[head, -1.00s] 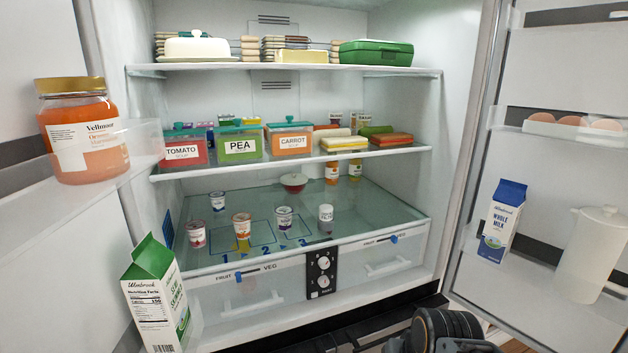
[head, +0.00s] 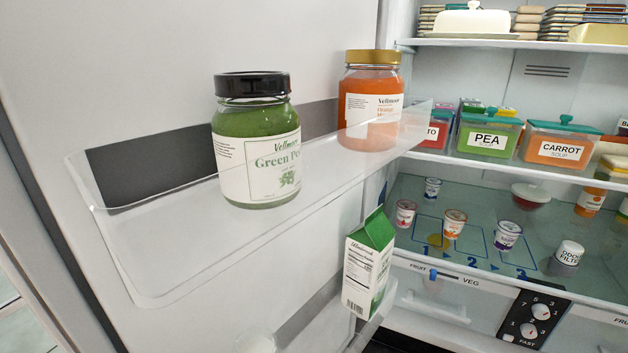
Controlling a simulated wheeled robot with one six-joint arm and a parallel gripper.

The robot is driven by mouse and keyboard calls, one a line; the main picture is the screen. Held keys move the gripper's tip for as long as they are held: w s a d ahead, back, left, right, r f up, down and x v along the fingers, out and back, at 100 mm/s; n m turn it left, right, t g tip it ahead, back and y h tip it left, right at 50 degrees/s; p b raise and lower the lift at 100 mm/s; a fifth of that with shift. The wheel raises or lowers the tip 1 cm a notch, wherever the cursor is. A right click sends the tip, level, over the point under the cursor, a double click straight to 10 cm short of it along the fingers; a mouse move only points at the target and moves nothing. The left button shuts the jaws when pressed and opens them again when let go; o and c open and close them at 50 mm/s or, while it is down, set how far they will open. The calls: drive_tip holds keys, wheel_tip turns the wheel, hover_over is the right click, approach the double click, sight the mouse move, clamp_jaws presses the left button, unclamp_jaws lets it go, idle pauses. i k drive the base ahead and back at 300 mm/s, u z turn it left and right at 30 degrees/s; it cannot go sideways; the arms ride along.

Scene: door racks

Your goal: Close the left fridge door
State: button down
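The left fridge door (head: 120,60) stands open and fills the left half of the head view. Its upper clear rack (head: 150,245) holds a green jar with a black lid (head: 257,140) and an orange jar with a gold lid (head: 370,100). A green and white carton (head: 368,262) stands in the lower rack (head: 310,318). The door's outer edge shows at the far left. My gripper is not in view.
The open fridge interior is on the right, with soup boxes (head: 488,135) on the middle shelf, several small cups (head: 455,222) below, and drawers (head: 435,298) at the bottom. A strip of tiled floor (head: 22,325) shows at lower left.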

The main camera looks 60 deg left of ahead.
sight(116, 217)
drive_tip(key=z, duration=0.9)
drive_tip(key=k, duration=2.35)
drive_tip(key=u, duration=1.55)
drive_tip(key=i, duration=0.5)
drive_tip(key=z, duration=0.2)
drive_tip(key=k, duration=0.45)
drive_tip(key=u, duration=1.2)
drive_tip(key=i, duration=0.4)
drive_tip(key=u, duration=0.6)
